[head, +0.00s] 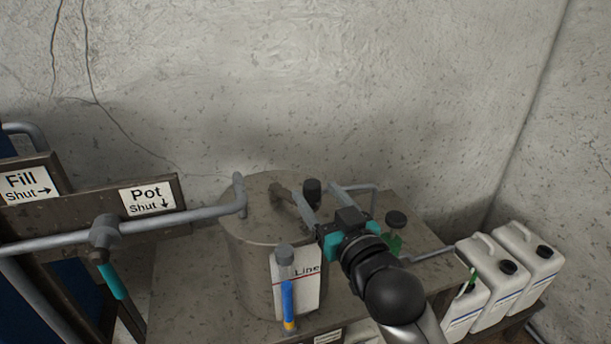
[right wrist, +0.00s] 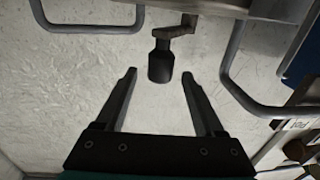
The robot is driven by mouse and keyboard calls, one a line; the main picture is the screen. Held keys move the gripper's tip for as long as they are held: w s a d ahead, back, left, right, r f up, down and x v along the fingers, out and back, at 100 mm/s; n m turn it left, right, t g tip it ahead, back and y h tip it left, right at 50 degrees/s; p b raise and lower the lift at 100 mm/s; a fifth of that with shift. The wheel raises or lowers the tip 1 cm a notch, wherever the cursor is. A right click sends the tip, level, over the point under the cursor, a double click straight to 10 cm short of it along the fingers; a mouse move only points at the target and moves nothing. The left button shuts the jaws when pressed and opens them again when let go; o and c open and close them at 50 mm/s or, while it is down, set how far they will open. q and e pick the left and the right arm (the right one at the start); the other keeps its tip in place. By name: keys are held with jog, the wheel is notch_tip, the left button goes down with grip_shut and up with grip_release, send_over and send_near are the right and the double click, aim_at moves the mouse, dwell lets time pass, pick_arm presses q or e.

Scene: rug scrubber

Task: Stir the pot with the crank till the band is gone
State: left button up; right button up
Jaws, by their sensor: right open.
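The grey pot (head: 253,262) stands on the bench, with a sight tube (head: 287,296) on its front. The tube shows blue with a yellow band (head: 290,324) at its foot. The crank's black knob (head: 313,187) stands above the pot lid. My right gripper (head: 320,204) is open, its two fingers pointing at the knob from the right. In the right wrist view the knob (right wrist: 160,66) lies in line with the gap between the open fingers (right wrist: 160,76), near the fingertips. It is not gripped. My left gripper is not in view.
A "Line" card (head: 308,280) with a red line is behind the tube. At left are signs "Fill" (head: 22,187) and "Pot" (head: 147,197), and a valve with a teal handle (head: 112,282). White jugs (head: 497,280) stand at right. A wall closes the back.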

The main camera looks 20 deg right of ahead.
jog(key=w, duration=0.6)
jog(key=shift+w+a, duration=0.2)
jog(key=shift+a, duration=0.15)
grip_shut()
dwell(0.3)
dwell(0.8)
